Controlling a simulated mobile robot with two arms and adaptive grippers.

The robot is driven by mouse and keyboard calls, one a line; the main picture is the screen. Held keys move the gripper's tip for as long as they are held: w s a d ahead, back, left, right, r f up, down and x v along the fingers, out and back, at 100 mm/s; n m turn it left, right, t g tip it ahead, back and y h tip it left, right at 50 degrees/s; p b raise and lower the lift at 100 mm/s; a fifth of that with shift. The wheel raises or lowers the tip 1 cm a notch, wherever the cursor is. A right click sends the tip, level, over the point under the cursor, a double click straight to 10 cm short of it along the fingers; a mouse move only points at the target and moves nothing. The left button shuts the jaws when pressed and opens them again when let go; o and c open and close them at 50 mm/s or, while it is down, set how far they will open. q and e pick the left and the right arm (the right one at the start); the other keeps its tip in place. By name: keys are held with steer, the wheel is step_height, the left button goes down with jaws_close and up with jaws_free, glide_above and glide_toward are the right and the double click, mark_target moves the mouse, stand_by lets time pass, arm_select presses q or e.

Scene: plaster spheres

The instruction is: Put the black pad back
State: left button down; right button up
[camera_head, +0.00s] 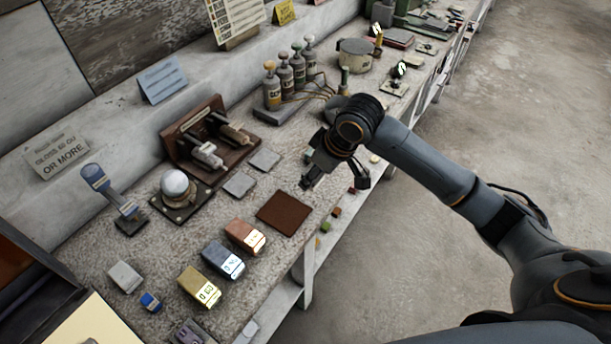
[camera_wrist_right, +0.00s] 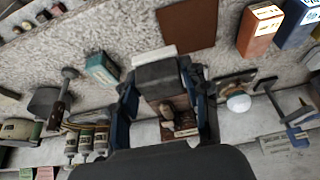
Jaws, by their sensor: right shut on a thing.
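My right gripper (camera_head: 335,177) hangs above the bench, beyond the brown mat (camera_head: 283,213). In the right wrist view its fingers (camera_wrist_right: 168,92) are shut on a dark grey-black block, which I take to be the black pad (camera_wrist_right: 158,74). A pale strip shows along the pad's far edge. In the head view the pad is mostly hidden by the gripper. Two flat grey squares (camera_head: 265,160) (camera_head: 240,185) lie on the bench left of the gripper. The white sphere (camera_head: 174,184) sits on a dark plate nearby. My left gripper is not in view.
A wooden rack with clamps (camera_head: 210,140) stands behind the grey squares. Several bottles (camera_head: 285,82) stand behind the gripper. Brown, blue and yellow boxes (camera_head: 244,237) (camera_head: 223,260) (camera_head: 199,286) line the near side. The brown mat is bare. The bench edge drops off at right.

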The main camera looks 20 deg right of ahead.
mark_target(306, 170)
steer(key=w+f, duration=0.5)
steer(key=shift+w+f+p, duration=0.15)
steer(key=shift+w+p, duration=0.15)
steer(key=shift+p, duration=0.05)
steer(key=shift+w+f, duration=0.4)
steer(key=shift+f, duration=0.1)
step_height(306, 170, down, 3)
steer(key=shift+w+p, duration=0.15)
steer(key=shift+p, duration=0.5)
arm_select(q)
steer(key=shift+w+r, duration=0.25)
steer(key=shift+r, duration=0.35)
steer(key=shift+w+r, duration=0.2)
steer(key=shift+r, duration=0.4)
arm_select(e)
steer(key=shift+f, duration=0.25)
steer(key=shift+f, duration=0.15)
steer(key=o, duration=1)
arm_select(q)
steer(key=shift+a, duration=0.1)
